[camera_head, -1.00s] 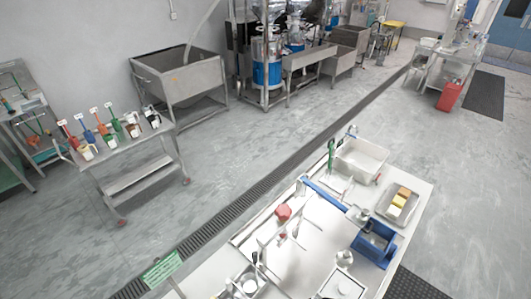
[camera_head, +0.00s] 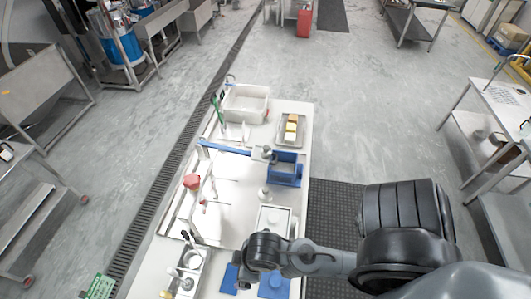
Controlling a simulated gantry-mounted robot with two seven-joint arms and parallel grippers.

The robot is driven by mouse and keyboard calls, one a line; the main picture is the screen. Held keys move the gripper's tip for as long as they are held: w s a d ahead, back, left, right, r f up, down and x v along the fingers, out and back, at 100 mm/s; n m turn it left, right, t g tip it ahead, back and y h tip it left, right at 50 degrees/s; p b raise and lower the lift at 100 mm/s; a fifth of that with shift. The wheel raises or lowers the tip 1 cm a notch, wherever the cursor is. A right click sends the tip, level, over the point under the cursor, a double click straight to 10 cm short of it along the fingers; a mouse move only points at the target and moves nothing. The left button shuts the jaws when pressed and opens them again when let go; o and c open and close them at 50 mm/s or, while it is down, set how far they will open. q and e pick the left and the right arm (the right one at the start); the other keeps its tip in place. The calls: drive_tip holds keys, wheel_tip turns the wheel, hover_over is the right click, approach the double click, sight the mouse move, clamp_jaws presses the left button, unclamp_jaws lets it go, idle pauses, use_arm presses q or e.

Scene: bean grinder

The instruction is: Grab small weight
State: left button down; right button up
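I cannot pick out the small weight for certain. A small pale, knob-topped object (camera_head: 265,195) stands on the white table, just above a white square-topped box (camera_head: 273,219), and could be a weight. My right arm reaches in from the right across the lower table. Its dark wrist is over the table just below that box, and it hides part of the table there. The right fingers are too small and dark to read. My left gripper is not in view.
The table also holds a blue box (camera_head: 284,172), a tray with yellow and brown blocks (camera_head: 291,128), a white bin (camera_head: 246,103), a red knob (camera_head: 192,181) and blue pieces (camera_head: 273,287) near the wrist. A steel trolley (camera_head: 505,95) stands at right.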

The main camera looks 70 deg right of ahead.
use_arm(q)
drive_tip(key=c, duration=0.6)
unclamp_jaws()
